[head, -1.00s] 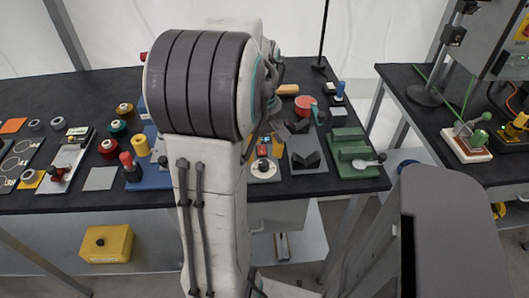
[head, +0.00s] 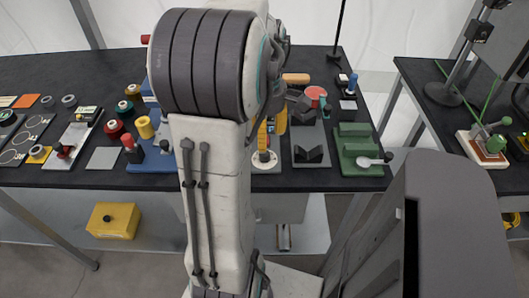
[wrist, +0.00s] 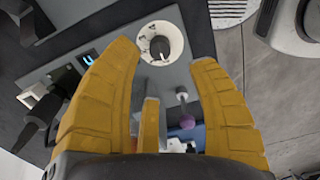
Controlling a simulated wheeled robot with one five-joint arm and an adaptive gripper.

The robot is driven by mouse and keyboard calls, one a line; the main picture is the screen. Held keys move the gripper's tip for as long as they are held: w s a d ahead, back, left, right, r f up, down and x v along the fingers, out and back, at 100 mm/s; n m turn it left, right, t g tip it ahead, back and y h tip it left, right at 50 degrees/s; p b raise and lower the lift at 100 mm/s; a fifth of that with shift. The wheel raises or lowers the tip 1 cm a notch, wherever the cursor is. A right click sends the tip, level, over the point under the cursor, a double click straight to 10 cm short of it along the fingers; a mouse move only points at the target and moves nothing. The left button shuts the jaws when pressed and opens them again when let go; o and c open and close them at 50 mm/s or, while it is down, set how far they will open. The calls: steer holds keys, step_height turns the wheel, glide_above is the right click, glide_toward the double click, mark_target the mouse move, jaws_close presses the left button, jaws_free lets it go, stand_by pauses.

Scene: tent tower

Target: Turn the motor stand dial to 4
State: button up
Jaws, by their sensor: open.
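The dial (wrist: 160,43) is a white disc with dark marks and a black knob in its middle. It sits on a grey plate, the motor stand (wrist: 112,62), in the wrist view. In the head view the dial (head: 264,161) shows near the bench's front edge, just right of my arm. My gripper (wrist: 163,52) has yellow fingers spread apart and empty, with the dial between and just beyond the tips in the picture. I cannot tell the height of the tips above it. My gripper's yellow fingers (head: 272,128) partly show behind the dial in the head view. The number set is too small to read.
A small lever with a purple knob (wrist: 186,116) stands near the dial. A grey plate with black V-blocks (head: 309,156) and a green fixture with a silver handle (head: 358,150) are to the right. Spools (head: 124,107) and fixtures crowd the left.

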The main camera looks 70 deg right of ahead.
mark_target(264, 154)
steer(key=shift+n, duration=0.5)
steer(key=shift+f, duration=0.25)
steer(key=shift+f+b, duration=0.55)
steer(key=shift+f, duration=2.85)
jaws_close()
